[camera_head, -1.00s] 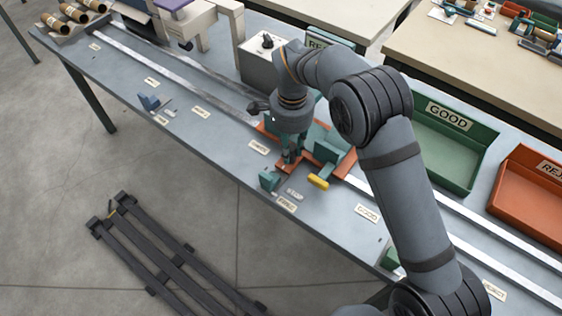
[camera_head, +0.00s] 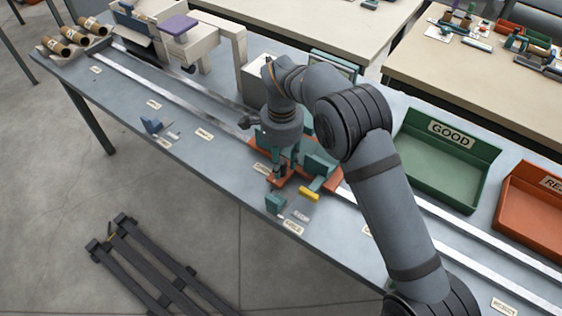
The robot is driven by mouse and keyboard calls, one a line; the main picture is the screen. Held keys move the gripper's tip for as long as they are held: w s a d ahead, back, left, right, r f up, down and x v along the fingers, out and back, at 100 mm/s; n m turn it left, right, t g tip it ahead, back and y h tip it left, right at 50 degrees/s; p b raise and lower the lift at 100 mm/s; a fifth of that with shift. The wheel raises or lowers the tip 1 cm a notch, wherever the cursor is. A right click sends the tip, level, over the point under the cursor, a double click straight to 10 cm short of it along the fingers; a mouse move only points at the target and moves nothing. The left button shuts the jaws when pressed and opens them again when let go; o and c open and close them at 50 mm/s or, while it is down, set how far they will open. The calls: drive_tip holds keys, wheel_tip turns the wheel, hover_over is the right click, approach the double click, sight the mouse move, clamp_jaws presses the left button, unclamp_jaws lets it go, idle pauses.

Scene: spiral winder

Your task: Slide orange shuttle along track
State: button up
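The orange shuttle (camera_head: 326,184) sits on the pale metal track (camera_head: 200,98) near the middle of the bench. It carries teal blocks and has a yellow handle (camera_head: 309,194) at its front edge. My gripper (camera_head: 281,172) points down at the shuttle's left part, with its fingers low against or just above it. The arm and the gripper body hide part of the shuttle. The fingertips are too small and covered to tell whether they are closed on anything.
The track is clear to the left toward the beige machine with a purple top (camera_head: 180,25). A teal block (camera_head: 275,202) lies in front of the shuttle, and a blue one (camera_head: 151,126) farther left. Green GOOD (camera_head: 440,180) and orange reject (camera_head: 530,222) bins stand right.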

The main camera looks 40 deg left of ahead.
drive_tip(key=shift+o, duration=0.9)
drive_tip(key=shift+r, duration=0.1)
drive_tip(key=shift+a+r, duration=0.1)
drive_tip(key=shift+r, duration=0.25)
wheel_tip(320, 180, up, 11)
